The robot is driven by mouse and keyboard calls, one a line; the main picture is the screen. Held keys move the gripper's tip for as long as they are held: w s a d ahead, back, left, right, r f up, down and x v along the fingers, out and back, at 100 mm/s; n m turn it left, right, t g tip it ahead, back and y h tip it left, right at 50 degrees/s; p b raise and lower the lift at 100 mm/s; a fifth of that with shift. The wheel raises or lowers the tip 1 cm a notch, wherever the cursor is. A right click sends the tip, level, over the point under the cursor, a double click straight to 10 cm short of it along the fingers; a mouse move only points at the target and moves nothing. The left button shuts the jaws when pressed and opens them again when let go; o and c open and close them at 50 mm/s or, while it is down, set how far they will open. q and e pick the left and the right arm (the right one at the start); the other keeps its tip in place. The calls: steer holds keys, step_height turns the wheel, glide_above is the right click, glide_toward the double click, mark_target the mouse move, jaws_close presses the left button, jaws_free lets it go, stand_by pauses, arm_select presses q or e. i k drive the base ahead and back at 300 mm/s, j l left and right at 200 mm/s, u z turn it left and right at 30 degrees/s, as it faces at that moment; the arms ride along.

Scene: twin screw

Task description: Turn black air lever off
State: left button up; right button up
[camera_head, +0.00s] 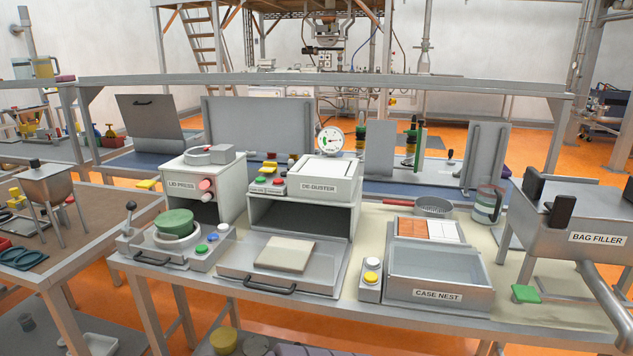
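A black ball-topped lever (130,206) stands roughly upright on a small grey base at the left end of the near bench, beside the unit with the green bowl (175,222). A small black knob (450,155) shows on the blue-topped bench behind. Black upright handles (561,211) stand on the bag filler (582,232) at the right. No label reading "air" is legible, so I cannot tell for certain which is the air lever. Neither of my grippers is in view.
The lid press (193,187), de-buster (330,185) and case nest (437,294) crowd the near bench. A round gauge (330,141) stands behind the de-buster.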

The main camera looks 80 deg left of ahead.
mark_target(132, 206)
steer(key=u, duration=3.8)
